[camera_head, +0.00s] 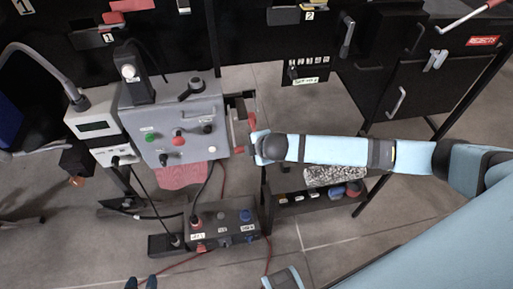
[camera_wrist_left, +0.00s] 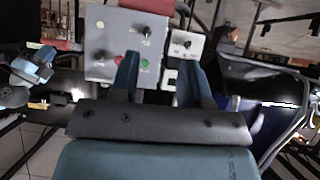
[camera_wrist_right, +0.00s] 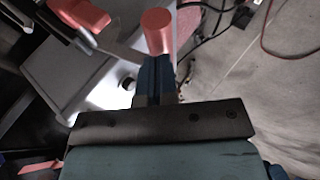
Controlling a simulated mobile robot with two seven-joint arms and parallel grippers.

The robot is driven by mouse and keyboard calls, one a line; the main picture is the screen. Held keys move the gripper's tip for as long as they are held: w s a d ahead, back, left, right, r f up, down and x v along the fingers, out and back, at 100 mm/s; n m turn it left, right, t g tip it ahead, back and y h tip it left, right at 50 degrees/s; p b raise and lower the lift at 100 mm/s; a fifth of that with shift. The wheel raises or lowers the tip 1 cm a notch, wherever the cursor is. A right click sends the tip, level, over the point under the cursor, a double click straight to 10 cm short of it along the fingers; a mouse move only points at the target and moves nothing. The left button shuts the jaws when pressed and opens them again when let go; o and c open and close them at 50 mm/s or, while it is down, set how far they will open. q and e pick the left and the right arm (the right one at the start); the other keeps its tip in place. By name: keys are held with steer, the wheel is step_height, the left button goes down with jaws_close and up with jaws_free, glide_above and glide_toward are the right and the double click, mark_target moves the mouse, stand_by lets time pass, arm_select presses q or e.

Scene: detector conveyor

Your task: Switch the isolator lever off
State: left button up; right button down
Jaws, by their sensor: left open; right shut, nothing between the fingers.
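The isolator lever, with a red grip (camera_head: 239,131), is on the right side of the grey control box (camera_head: 187,147). In the right wrist view a red cylindrical grip (camera_wrist_right: 157,31) stands just past my right fingertips; I cannot tell if they touch. My right gripper (camera_head: 253,138) is shut and empty beside the lever; its fingers show in the right wrist view (camera_wrist_right: 157,75). My left gripper (camera_head: 141,283) shows only its fingertips at the bottom edge of the head view. It is open and empty, and the left wrist view (camera_wrist_left: 158,80) shows the box beyond its fingers.
The box face carries a green button (camera_head: 149,137), a red button (camera_head: 178,142) and black knobs. A white meter (camera_head: 93,126) stands left of it. A socket box (camera_head: 222,228) with cables lies below.

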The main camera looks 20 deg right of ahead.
arm_select(q)
step_height(320, 180, down, 7)
steer(key=b, duration=0.8)
steer(key=shift+s+d+b, duration=0.2)
steer(key=shift+d+b, duration=0.15)
steer(key=shift+b, duration=0.05)
arm_select(e)
step_height(320, 180, down, 10)
steer(key=w+n+t+h, duration=0.1)
steer(key=w+t, duration=0.1)
steer(key=t, duration=0.2)
steer(key=shift+w+d+r+t, duration=0.2)
steer(key=shift+d+t, duration=0.1)
steer(key=shift+d, duration=0.1)
